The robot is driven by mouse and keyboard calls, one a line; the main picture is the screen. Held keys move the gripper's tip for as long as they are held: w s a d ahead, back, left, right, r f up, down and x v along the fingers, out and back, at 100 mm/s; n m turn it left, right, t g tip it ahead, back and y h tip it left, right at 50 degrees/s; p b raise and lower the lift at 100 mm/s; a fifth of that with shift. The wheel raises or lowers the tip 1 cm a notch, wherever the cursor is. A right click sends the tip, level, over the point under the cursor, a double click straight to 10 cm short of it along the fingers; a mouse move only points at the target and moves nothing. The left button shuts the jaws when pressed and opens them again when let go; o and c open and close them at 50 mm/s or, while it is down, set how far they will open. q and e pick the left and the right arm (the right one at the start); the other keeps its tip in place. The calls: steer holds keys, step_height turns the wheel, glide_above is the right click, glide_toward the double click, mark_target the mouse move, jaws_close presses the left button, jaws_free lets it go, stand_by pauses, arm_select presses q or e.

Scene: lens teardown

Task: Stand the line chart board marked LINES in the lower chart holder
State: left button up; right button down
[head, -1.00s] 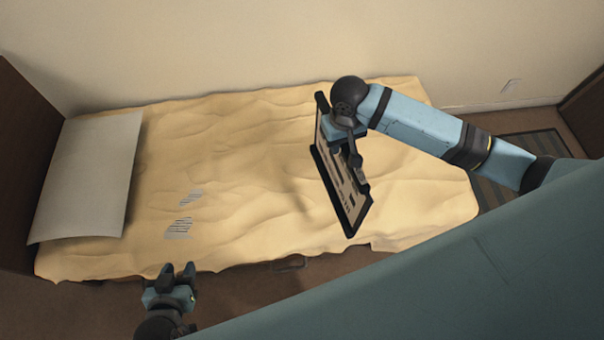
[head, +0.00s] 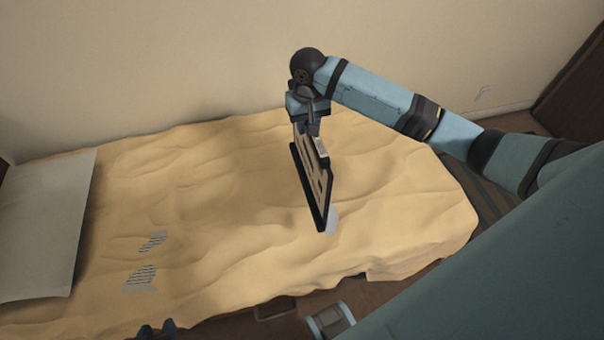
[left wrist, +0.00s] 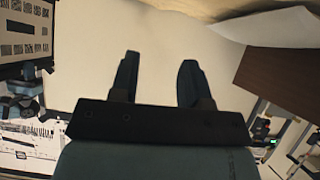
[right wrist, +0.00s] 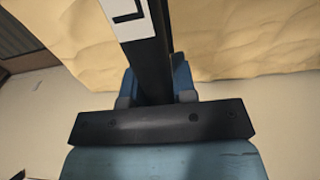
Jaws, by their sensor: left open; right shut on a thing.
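My right gripper (head: 309,128) is shut on a dark-framed board (head: 314,183) with a pale face and dark marks, which hangs upright above the bed. Its lettering is too small to read. In the right wrist view, the board's dark edge and white face (right wrist: 130,14) run up from between the blue fingers (right wrist: 155,85). My left gripper (head: 158,329) barely shows at the bottom edge of the head view. In the left wrist view, its fingers (left wrist: 157,82) are apart with nothing between them. I cannot make out the lower chart holder for certain.
Striped patches (head: 142,279) lie on the cover. The left wrist view shows a framed panel with dark rows (left wrist: 25,40) and a printed white sheet (left wrist: 35,140).

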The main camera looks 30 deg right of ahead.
mark_target(311, 159)
step_height(311, 159, down, 14)
steer(key=b, duration=0.2)
steer(key=shift+f, duration=0.15)
steer(key=c, duration=0.9)
jaws_free()
steer(key=shift+f, duration=0.1)
